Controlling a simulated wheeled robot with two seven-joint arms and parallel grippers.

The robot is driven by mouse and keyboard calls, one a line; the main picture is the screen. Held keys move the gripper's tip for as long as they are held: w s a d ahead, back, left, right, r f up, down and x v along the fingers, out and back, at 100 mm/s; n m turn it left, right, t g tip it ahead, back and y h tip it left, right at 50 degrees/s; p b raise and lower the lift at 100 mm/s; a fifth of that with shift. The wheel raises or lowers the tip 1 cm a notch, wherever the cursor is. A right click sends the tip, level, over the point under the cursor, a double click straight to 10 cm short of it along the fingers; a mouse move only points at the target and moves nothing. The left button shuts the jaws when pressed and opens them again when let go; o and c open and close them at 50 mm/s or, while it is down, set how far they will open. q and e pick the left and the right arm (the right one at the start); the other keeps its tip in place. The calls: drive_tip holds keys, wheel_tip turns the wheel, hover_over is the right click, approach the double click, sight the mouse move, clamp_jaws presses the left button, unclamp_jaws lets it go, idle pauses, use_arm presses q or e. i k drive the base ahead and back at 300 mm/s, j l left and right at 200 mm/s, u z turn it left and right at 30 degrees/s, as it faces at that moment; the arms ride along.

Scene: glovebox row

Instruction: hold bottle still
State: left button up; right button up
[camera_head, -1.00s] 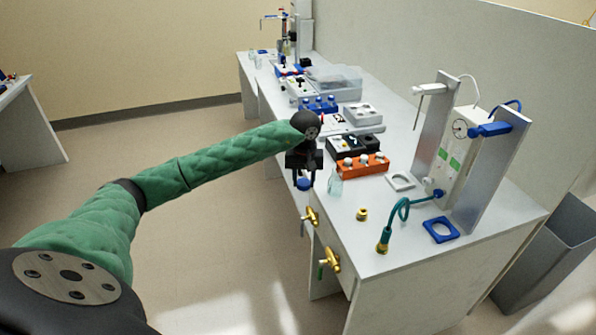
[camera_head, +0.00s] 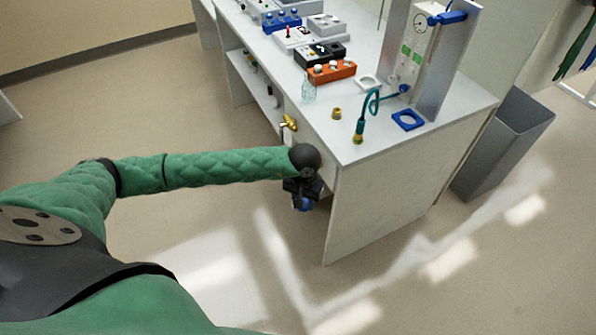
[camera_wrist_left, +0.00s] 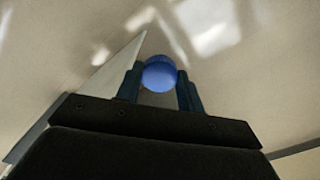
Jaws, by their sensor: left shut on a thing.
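My left gripper (camera_head: 302,197) is shut on a round blue cap-like piece (camera_head: 300,204), beside the table's front edge and lower than its top. In the left wrist view the blue piece (camera_wrist_left: 159,74) sits between the two fingertips, with floor behind it. I cannot tell whether anything is attached to it. A small clear bottle (camera_head: 309,91) stands upright on the table near its front edge, in front of the orange block. It is apart from my left gripper. My right gripper is not in view.
The white table (camera_head: 385,139) carries an orange block (camera_head: 333,72), a brass fitting (camera_head: 336,113), a green hose (camera_head: 365,107), a blue square ring (camera_head: 408,120) and a gauge stand (camera_head: 428,60). A brass valve (camera_head: 289,122) juts from its front. A grey bin (camera_head: 503,140) stands right.

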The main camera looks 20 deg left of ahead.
sight(309, 86)
drive_tip(key=j+z, duration=0.1)
drive_tip(key=j, duration=0.4)
drive_tip(key=j+z, duration=0.1)
drive_tip(key=j, duration=0.4)
drive_tip(key=j+z, duration=0.1)
drive_tip(key=j, duration=0.35)
drive_tip(key=k+j+z, duration=0.15)
drive_tip(key=j, duration=0.35)
drive_tip(key=j+z, duration=0.1)
drive_tip(key=j, duration=0.35)
drive_tip(key=k+j+z, duration=0.1)
drive_tip(key=j, duration=0.35)
drive_tip(key=k+j+z, duration=0.1)
drive_tip(key=j, duration=0.4)
drive_tip(key=k, duration=0.1)
